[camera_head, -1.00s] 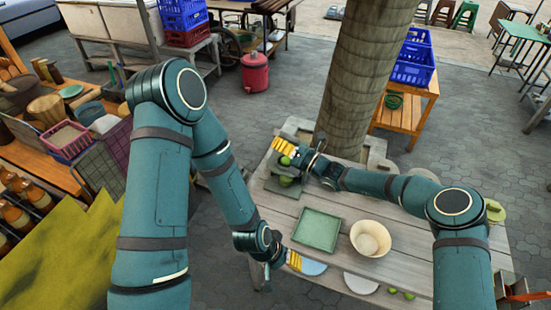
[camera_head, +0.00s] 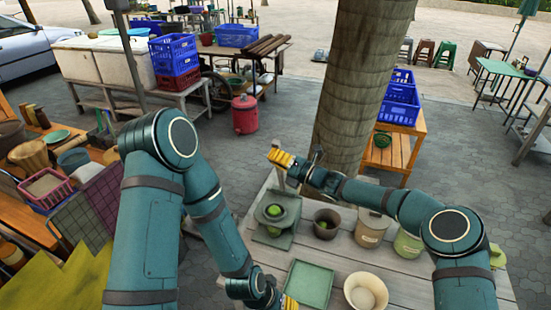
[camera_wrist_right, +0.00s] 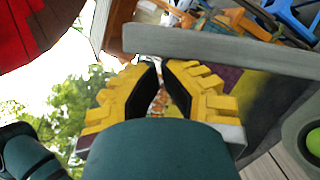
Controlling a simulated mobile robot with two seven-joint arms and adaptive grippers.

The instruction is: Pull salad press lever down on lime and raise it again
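The salad press (camera_head: 274,241) stands on the wooden table, with a round green lime (camera_head: 275,211) in its upper part. My right gripper (camera_head: 280,158) is above the press, beside its grey upright. In the right wrist view, its yellow fingers (camera_wrist_right: 160,66) are close together with a narrow gap between them, and nothing shows in the gap but background. A grey bar (camera_wrist_right: 220,42), which looks like the press lever, crosses just beyond the fingertips; I cannot tell whether they touch it. My left gripper (camera_head: 290,302) is cut off by the bottom edge of the head view.
A dark bowl (camera_head: 326,224) with green inside, a beige pot (camera_head: 371,228) and a green pot (camera_head: 408,246) stand right of the press. A green tray (camera_head: 308,284) and a cream bowl (camera_head: 366,292) are nearer. A tree trunk (camera_head: 365,90) rises behind the table.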

